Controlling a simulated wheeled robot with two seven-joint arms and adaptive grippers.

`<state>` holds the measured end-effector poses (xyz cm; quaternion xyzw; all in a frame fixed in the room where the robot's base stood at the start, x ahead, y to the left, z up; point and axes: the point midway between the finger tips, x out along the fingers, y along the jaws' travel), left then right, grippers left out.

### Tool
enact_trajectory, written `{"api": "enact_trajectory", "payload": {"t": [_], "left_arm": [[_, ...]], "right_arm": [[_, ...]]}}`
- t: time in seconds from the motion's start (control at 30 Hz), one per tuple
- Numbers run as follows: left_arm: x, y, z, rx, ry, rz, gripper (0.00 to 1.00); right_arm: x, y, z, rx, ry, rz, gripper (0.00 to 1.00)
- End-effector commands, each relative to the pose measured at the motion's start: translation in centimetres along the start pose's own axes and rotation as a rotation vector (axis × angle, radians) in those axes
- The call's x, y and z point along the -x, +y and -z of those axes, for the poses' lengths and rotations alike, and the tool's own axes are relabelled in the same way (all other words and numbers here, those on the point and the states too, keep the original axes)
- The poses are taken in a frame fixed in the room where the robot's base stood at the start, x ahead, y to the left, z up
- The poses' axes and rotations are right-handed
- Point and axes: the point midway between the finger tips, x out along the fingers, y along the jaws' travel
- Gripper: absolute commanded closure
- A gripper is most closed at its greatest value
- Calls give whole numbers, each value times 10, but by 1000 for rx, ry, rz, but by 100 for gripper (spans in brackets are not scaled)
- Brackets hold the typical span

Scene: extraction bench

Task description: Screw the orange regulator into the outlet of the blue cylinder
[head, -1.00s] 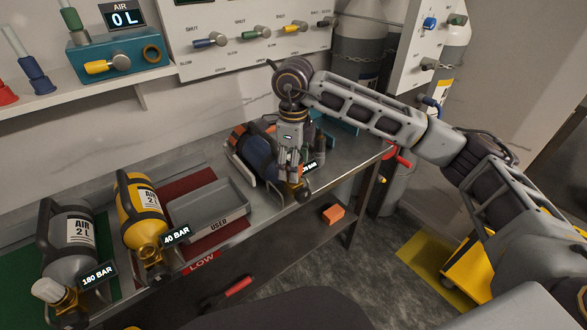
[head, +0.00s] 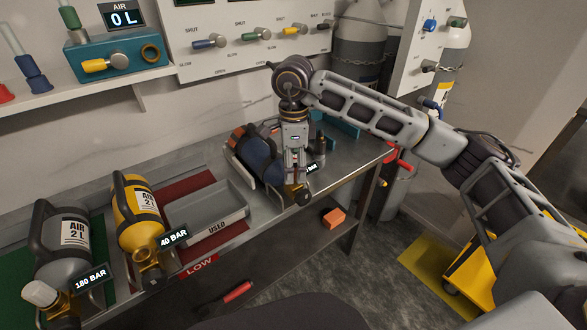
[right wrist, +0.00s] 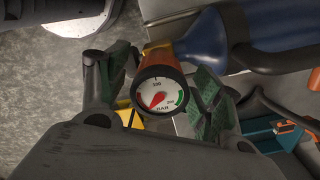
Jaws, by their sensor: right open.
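The blue cylinder (head: 258,158) lies in a cradle at the right end of the steel bench, its outlet end towards the front edge. It also shows at the top of the right wrist view (right wrist: 215,40). The orange regulator (right wrist: 160,64), with a round white dial, sits at the cylinder's brass outlet (right wrist: 157,46); I cannot tell how far the thread is engaged. My right gripper (head: 296,180) points down over the outlet end. It is open, with a green-padded finger on each side of the regulator. My left gripper is out of view.
A grey USED tray (head: 207,215) lies left of the cradle. A yellow cylinder (head: 137,212) and a grey cylinder (head: 68,245) lie further left. An orange block (head: 333,217) and a red-handled tool (head: 237,291) are on the lower shelf. A valve panel (head: 250,40) is behind.

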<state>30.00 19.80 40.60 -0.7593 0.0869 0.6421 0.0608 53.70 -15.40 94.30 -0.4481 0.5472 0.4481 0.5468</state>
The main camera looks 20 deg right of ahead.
Motion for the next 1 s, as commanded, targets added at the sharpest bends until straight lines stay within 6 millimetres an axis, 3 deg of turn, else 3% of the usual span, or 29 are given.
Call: {"api": "enact_trajectory", "payload": {"t": [0.07,0.43,0.67,1.0], "left_arm": [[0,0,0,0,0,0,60],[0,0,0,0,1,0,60],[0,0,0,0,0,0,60],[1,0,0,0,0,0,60]], "right_arm": [[0,0,0,0,0,0,39],[0,0,0,-1,0,0,87],[0,0,0,-34,0,0,87],[0,0,0,-218,-1,0,87]]}}
